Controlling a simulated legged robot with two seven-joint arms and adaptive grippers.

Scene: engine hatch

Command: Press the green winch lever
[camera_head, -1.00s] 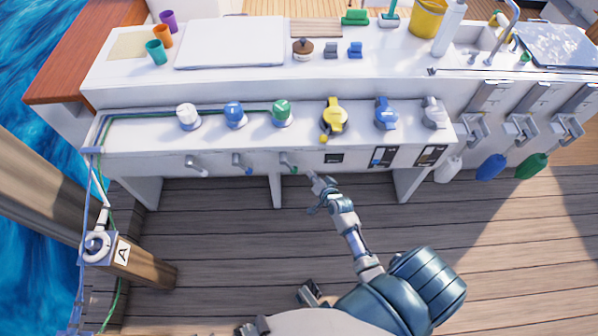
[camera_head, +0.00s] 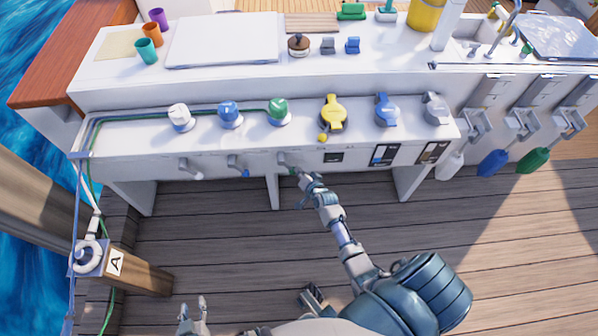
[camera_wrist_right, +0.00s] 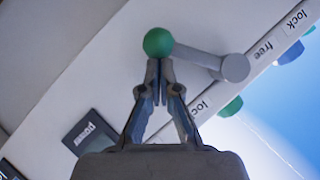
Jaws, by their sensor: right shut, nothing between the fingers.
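The green winch lever is a grey lever with a green ball at its end. It sticks out of the front face of the white console, below the green winch (camera_head: 279,112). In the right wrist view the green ball (camera_wrist_right: 158,42) sits at the fingertips, with its grey arm (camera_wrist_right: 203,59) running right to a pivot. My right gripper (camera_head: 304,182) is shut and empty; its tips (camera_wrist_right: 158,66) are at the ball's lower edge, and I cannot tell if they touch. My left gripper (camera_head: 194,306) is at the bottom edge, far from the lever, its fingers seemingly apart.
Similar levers with a white tip (camera_head: 198,175) and a blue tip (camera_head: 246,172) stand to the left. White (camera_head: 180,117) and blue (camera_head: 230,115) winches are on the ledge above. A dark panel (camera_wrist_right: 91,136) is near the lever. The deck in front is open.

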